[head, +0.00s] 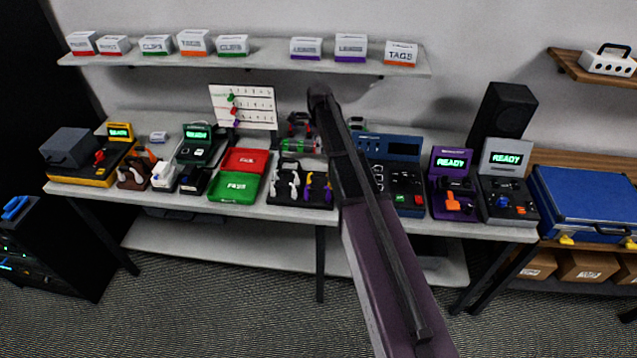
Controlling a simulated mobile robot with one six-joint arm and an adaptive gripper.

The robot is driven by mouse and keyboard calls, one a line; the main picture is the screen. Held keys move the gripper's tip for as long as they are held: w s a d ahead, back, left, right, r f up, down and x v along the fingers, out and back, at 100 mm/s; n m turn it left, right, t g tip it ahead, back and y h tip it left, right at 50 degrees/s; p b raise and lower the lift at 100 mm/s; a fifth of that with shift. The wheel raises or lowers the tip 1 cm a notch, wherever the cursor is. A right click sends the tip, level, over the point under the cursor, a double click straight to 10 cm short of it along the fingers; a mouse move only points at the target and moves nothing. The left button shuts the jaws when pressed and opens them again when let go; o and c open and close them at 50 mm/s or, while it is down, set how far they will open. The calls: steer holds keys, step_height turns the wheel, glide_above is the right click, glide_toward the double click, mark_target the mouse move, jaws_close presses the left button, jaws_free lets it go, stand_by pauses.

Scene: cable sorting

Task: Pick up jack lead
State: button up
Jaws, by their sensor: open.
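I cannot tell for certain which thing is the jack lead. Several small cable-like pieces lie on the bench. Pale looped pieces (288,184) sit on a black tray left of my arm, and purple and yellow pieces (318,188) sit beside them. A dark red-and-black bundle (299,122) is farther back, close to my arm's far end. My arm reaches up through the middle of the head view and covers part of the bench. I cannot make out the gripper's fingers; they seem hidden behind the arm.
A grey bench (440,226) holds red and green trays (238,188), a blue device (404,178), and purple (452,186) and grey (507,185) test units showing READY. A shelf (250,60) with labelled boxes runs above. A blue case (585,200) stands at right.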

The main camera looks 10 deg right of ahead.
mark_target(319, 172)
steer(key=shift+f+b, duration=4.05)
steer(key=shift+f, duration=0.15)
steer(key=shift+s+f+b, duration=0.1)
steer(key=shift+f+b, duration=2.5)
jaws_close()
